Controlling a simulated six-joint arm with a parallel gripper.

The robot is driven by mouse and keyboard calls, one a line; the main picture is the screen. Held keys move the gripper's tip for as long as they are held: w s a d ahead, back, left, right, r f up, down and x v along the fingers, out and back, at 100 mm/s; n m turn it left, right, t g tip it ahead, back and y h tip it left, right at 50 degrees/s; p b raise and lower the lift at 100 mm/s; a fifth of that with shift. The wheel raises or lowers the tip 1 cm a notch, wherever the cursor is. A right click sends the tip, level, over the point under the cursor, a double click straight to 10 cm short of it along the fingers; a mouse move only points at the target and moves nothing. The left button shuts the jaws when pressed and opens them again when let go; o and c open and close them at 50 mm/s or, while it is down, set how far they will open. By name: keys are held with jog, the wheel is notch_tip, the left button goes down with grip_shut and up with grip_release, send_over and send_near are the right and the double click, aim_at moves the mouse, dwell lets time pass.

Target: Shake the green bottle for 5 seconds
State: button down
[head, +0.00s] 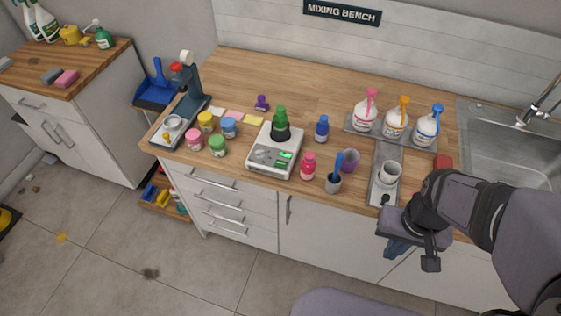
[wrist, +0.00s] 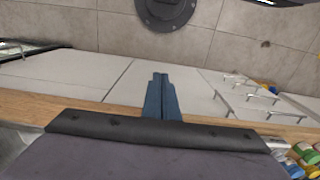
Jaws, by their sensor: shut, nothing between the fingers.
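A green bottle (head: 280,118) with a dark lower part stands upright on the white scale (head: 262,160), on the wooden bench. My gripper (head: 396,252) is low at the right, in front of the bench's front edge and well apart from the bottle. Its blue fingers point downward, partly hidden by my wrist. In the wrist view my gripper (wrist: 160,78) shows its two fingers together with nothing between them. The green bottle does not show in the wrist view.
Pump bottles (head: 396,122) stand behind, beside the sink (head: 510,138). The bench's back middle is clear.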

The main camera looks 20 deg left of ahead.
jog(key=a+n+y, duration=0.1)
jog(key=a+y, duration=0.3)
jog(key=a, duration=2)
notch_tip(320, 180, up, 9)
jog(key=m+t+y, duration=0.2)
jog(key=m+t, duration=0.5)
jog(key=m, duration=1.3)
send_over(283, 167)
jog(key=shift+w, duration=0.1)
jog(key=shift+f, duration=0.2)
notch_tip(283, 167, down, 9)
jog(key=b, duration=0.9)
jog(key=shift+r, duration=0.2)
